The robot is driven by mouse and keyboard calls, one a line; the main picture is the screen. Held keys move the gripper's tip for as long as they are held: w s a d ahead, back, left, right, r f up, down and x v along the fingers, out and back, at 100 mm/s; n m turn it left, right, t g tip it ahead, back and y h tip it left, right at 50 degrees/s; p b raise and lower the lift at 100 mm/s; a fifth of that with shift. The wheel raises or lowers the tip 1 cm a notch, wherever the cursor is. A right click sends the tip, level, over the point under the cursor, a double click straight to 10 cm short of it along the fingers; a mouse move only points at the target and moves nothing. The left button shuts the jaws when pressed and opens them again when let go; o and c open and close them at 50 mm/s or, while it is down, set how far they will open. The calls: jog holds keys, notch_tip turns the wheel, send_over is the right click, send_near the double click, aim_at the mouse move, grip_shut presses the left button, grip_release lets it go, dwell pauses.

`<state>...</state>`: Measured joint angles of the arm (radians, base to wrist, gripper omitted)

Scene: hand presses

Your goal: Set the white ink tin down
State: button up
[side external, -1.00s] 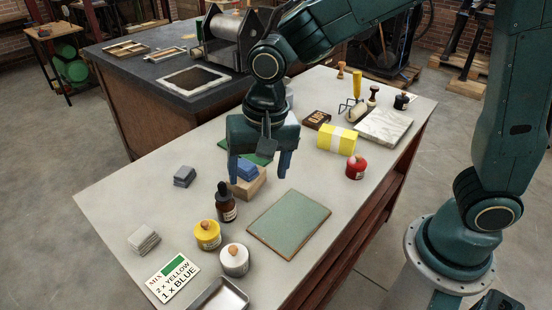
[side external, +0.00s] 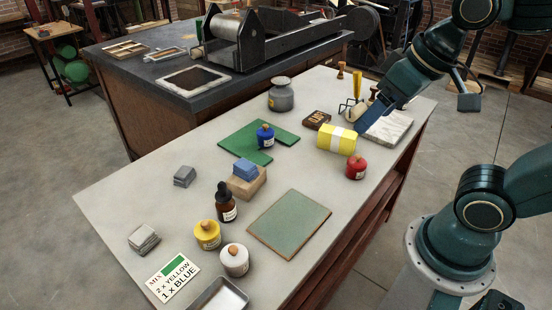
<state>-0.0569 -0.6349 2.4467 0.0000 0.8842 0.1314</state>
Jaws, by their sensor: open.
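The white ink tin (side external: 235,262) stands upright on the table near its front left, with a wooden knob on its lid.
Next to the tin are a yellow tin (side external: 207,236), a dropper bottle (side external: 226,208), a metal tray (side external: 218,297) and a mix card (side external: 172,279). A green plate (side external: 290,224) lies to the right. A blue tin (side external: 265,137) and red tin (side external: 356,168) stand farther back.

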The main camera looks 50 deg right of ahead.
jog(key=shift+s+d+n, duration=0.2)
jog(key=shift+s+d, duration=0.1)
jog(key=shift+s, duration=0.35)
jog(key=shift+s+d+n, duration=0.2)
jog(key=shift+s+d, duration=0.1)
jog(key=shift+s, duration=0.3)
